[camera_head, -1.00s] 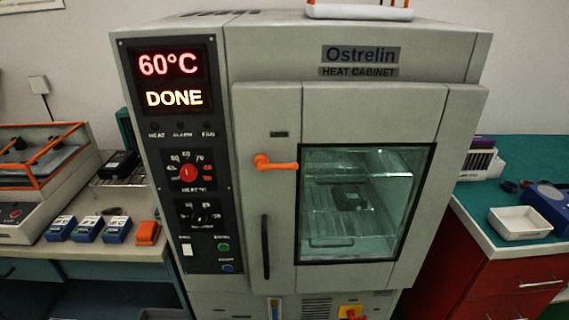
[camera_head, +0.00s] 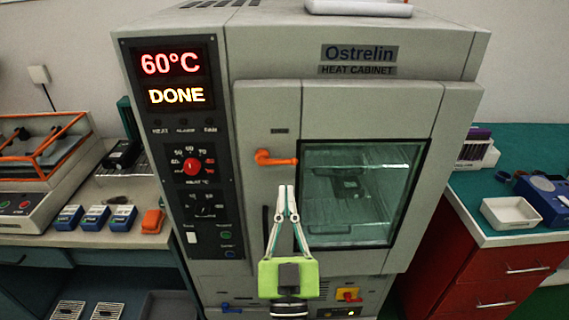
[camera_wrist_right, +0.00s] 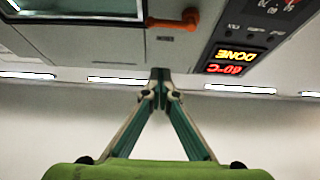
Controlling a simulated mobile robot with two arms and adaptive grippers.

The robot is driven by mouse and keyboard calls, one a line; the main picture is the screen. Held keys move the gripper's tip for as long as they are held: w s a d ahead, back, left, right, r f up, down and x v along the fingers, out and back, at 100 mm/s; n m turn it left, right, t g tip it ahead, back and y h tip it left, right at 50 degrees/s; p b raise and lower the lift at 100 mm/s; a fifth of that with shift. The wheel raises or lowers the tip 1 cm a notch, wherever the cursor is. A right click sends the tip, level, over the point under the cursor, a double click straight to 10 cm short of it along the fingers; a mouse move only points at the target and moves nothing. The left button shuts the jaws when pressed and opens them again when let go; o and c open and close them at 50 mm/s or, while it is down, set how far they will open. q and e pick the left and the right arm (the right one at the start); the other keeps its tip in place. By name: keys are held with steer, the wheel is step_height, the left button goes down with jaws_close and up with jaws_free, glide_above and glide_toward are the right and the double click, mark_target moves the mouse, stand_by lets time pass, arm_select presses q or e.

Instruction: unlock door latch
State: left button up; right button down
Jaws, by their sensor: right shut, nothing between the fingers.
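The orange door latch (camera_head: 275,158) sits on the grey heat cabinet door (camera_head: 268,118), its handle lying level and pointing right. It also shows in the right wrist view as the orange latch (camera_wrist_right: 172,22), upside down. My right gripper (camera_head: 286,190) is in front of the door, just below the latch, apart from it in the picture. Its fingers are shut with nothing between them, and the fingertips also show in the wrist view (camera_wrist_right: 160,75). The black door handle (camera_head: 266,234) is partly beside my gripper's fingers. My left gripper is not in view.
The door window (camera_head: 365,190) shows a dark item on a rack inside. The cabinet panel display (camera_head: 175,80) reads 60°C and DONE. A left bench holds several blue boxes (camera_head: 95,217); a right bench holds a white tray (camera_head: 510,212).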

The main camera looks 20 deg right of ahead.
mark_target(284, 161)
steer(key=shift+r, duration=0.1)
steer(key=w+p, duration=0.1)
steer(key=w, duration=0.2)
steer(key=w+d+r+p, duration=0.1)
steer(key=w, duration=0.2)
steer(key=w+d+r+p, duration=0.1)
steer(key=w, duration=0.2)
steer(key=shift+d+r, duration=0.1)
steer(key=shift+d, duration=0.1)
steer(key=shift+f, duration=0.65)
steer(key=shift+d, duration=0.15)
